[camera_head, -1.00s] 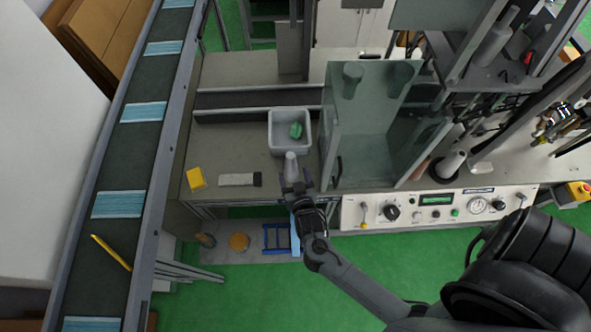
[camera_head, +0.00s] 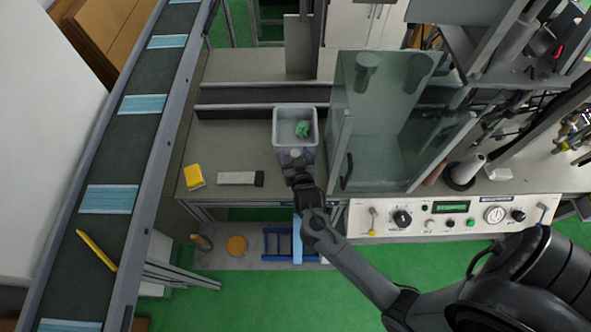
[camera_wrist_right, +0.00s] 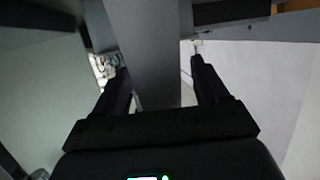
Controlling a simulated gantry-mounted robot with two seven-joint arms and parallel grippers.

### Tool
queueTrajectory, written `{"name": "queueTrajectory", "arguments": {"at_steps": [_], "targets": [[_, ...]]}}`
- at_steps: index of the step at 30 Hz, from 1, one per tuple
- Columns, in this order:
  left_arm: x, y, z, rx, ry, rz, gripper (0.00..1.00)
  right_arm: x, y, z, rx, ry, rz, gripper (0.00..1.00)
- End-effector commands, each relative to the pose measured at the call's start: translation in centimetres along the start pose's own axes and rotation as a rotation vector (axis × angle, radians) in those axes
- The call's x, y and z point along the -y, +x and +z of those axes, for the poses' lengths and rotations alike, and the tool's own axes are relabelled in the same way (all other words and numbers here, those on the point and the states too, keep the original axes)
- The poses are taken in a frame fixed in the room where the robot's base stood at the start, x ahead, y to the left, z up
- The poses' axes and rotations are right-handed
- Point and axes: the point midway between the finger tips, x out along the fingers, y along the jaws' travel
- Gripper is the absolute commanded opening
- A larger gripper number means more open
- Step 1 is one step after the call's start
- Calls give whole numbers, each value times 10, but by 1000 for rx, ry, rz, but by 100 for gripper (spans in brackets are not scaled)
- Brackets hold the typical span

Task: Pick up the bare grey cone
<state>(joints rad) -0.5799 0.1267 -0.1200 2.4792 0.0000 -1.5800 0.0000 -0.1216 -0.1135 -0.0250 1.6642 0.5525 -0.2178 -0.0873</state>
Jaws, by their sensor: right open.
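A small light grey rounded top, which looks like the bare grey cone (camera_head: 296,153), shows at my right gripper just in front of the grey bin. The gripper hides most of it. My right gripper (camera_head: 297,161) is open around or right behind this top; I cannot tell whether it touches. In the right wrist view the two dark fingers (camera_wrist_right: 160,85) stand apart, with a broad grey shape between or beyond them. I cannot tell whether that shape is the cone. My left gripper is not in view.
A grey bin (camera_head: 276,127) holding a crumpled green item (camera_head: 302,130) stands just behind the gripper. A glass panel (camera_head: 368,130) rises close on the right. A yellow block (camera_head: 194,175) and a white bar (camera_head: 236,178) lie left. A pale cone in a black ring (camera_head: 466,170) stands farther right.

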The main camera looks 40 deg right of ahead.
Motion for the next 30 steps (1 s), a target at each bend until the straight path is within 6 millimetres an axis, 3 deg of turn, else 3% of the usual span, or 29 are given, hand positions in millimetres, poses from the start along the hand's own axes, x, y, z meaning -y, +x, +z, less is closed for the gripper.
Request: {"name": "queueTrajectory", "arguments": {"at_steps": [9,20,30], "targets": [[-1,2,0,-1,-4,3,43,0,4,0,1,-1,0,73],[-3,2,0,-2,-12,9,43,0,3,0,1,-1,0,19],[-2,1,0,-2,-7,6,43,0,2,-5,-1,0,0,17]]}}
